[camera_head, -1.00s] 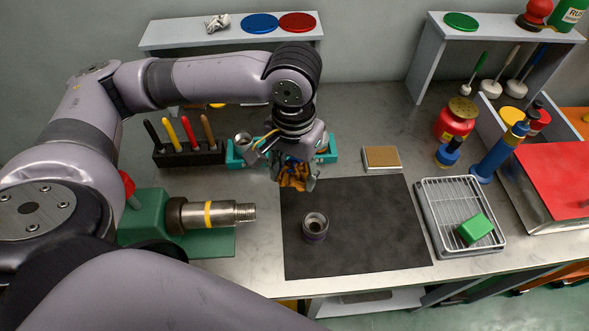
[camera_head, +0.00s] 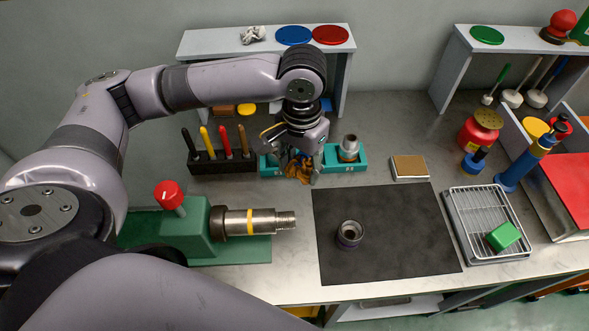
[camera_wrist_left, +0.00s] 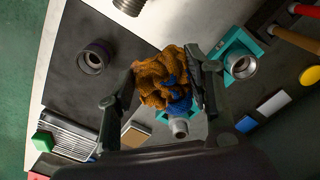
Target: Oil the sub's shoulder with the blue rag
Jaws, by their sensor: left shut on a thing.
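My left gripper (camera_head: 297,172) is shut on a crumpled orange-brown rag (camera_head: 299,168) with blue patches, held over or just in front of the teal holder (camera_head: 346,162). The rag also shows between the fingers in the left wrist view (camera_wrist_left: 160,80). A metal fitting (camera_head: 348,147) stands in the holder's right end; the left wrist view shows two fittings in teal blocks, apart from the rag. A threaded steel piece with a yellow band (camera_head: 268,222) lies clamped in the green vise (camera_head: 190,232). I cannot tell which piece is the sub. My right gripper is out of view.
A dark mat (camera_head: 400,240) with a purple-banded ring (camera_head: 349,234) covers the middle front. A wire-rack tray (camera_head: 462,206) holds a green block (camera_head: 502,236). A rack of coloured handles (camera_head: 238,165) stands left of the gripper.

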